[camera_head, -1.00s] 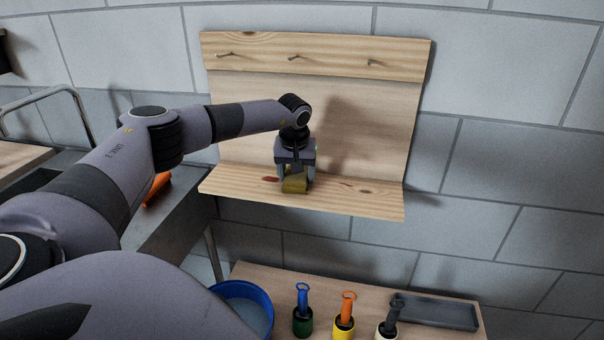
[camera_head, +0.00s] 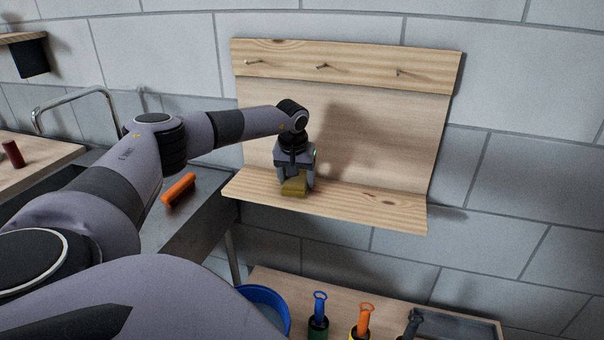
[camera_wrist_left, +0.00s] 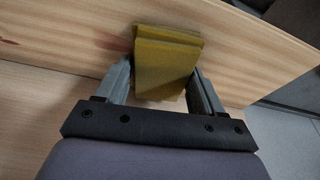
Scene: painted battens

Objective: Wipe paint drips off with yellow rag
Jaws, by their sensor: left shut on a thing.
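The yellow rag (camera_head: 294,188), a folded olive-yellow pad, is between the fingers of my left gripper (camera_head: 297,179). The gripper is shut on it. The rag is at the wooden shelf (camera_head: 345,205) of the batten rack, left of the shelf's middle, and seems to touch its top. In the left wrist view the rag (camera_wrist_left: 166,62) sits between both fingers and hides the wood under it. A faint reddish-brown streak (camera_wrist_left: 115,45) shows left of it; I cannot tell whether it is paint or grain. No clear red drips show on the shelf in the head view. My right gripper is out of view.
Above the shelf is a back board with a batten holding three pegs (camera_head: 322,67). Below stand a blue bucket (camera_head: 268,300), a blue-handled pot (camera_head: 319,315), an orange-handled pot (camera_head: 362,320) and a grey tray (camera_head: 455,326). An orange object (camera_head: 179,190) lies left.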

